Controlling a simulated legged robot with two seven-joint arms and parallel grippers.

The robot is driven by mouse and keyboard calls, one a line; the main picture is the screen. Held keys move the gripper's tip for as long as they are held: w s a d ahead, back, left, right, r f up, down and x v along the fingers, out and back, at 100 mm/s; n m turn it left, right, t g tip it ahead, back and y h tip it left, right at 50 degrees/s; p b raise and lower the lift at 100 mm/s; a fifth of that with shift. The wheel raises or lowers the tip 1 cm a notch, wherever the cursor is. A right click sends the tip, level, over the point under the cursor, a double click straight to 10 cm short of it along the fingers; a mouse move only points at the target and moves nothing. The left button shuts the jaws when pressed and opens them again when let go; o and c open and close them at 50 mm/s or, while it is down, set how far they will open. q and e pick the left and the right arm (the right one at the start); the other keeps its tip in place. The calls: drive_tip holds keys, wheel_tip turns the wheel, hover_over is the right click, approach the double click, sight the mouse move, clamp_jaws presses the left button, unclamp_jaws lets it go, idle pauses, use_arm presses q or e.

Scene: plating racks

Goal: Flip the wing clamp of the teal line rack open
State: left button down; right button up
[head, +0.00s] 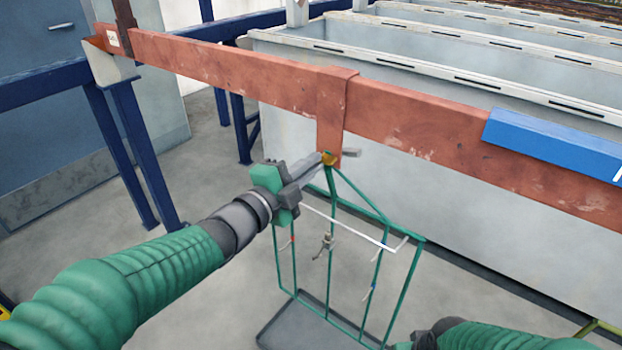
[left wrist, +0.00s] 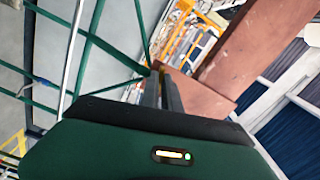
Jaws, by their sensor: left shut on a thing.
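The teal line rack (head: 378,262) is a thin wire frame hanging below the copper-coloured bar's hook (head: 331,110). It also shows in the left wrist view (left wrist: 75,45). At its top, against the hook's lower end, sits the small brass-coloured wing clamp (head: 329,158), with a grey piece (head: 350,153) sticking out to the right. My left gripper (head: 320,161) is shut on the wing clamp, whose gripped part is mostly hidden by the fingers. In the left wrist view the fingers (left wrist: 162,88) are close together. My right gripper (head: 424,341) is at the bottom edge by the rack's lower right corner; its fingers are unclear.
The long copper-coloured bar (head: 420,125) runs across above the rack, with a blue block (head: 555,145) on its right. Pale tanks (head: 440,70) stand behind. A dark tray (head: 310,325) lies on the floor under the rack. Blue frame legs (head: 125,150) stand left; floor there is clear.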

use_arm(q)
drive_tip(key=shift+f+m+b, duration=0.15)
drive_tip(key=shift+m+b, duration=1.25)
drive_tip(key=shift+m, duration=0.2)
drive_tip(key=shift+d, duration=0.1)
drive_tip(key=c, duration=1.6)
unclamp_jaws()
drive_tip(key=p+v, duration=0.3)
drive_tip(key=v, duration=1.4)
drive_tip(key=shift+p, duration=0.3)
drive_tip(key=shift+w, duration=0.1)
